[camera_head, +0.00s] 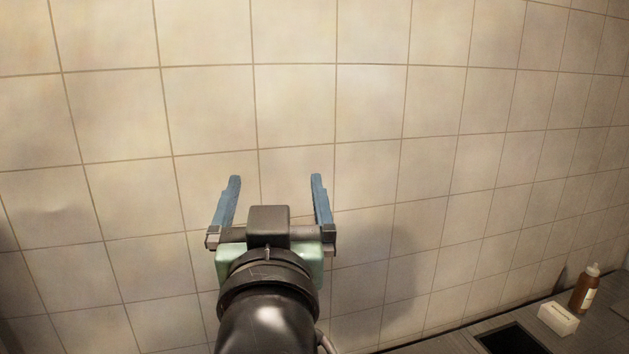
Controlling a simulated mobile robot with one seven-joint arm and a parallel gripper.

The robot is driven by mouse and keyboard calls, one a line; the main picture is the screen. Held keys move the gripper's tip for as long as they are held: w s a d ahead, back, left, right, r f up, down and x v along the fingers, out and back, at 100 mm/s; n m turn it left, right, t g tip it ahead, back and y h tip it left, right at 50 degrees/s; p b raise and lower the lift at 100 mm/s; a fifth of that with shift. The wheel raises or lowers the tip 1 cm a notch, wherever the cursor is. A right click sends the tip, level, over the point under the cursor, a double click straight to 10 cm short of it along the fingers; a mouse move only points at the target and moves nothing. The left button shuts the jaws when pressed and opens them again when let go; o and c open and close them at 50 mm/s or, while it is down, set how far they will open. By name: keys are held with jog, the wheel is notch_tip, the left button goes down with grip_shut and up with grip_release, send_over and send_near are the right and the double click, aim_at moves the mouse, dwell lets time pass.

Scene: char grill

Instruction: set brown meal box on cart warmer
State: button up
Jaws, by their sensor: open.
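My gripper (276,186) is in the middle of the camera_head view, raised in front of a tiled wall. Its two blue fingers are spread wide apart and nothing is between them. No brown meal box can be made out in this view. No cart warmer can be identified for sure either.
A beige tiled wall (450,110) fills most of the view behind my gripper. At the lower right a dark counter (465,343) runs along the wall, with a black rectangular recess or panel (510,340), a small cream block (558,318) and a brown bottle (584,290).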

jog(key=s+d+r+t+h, duration=0.1)
jog(key=s+d+r+t, duration=0.3)
jog(key=s+r, duration=0.9)
notch_tip(320, 180, up, 3)
jog(key=t, duration=0.3)
jog(key=shift+s+r+m+t+h, duration=0.15)
jog(key=shift+m+t+h, duration=0.15)
jog(key=shift+m+h, duration=0.1)
jog(key=shift+d, duration=0.1)
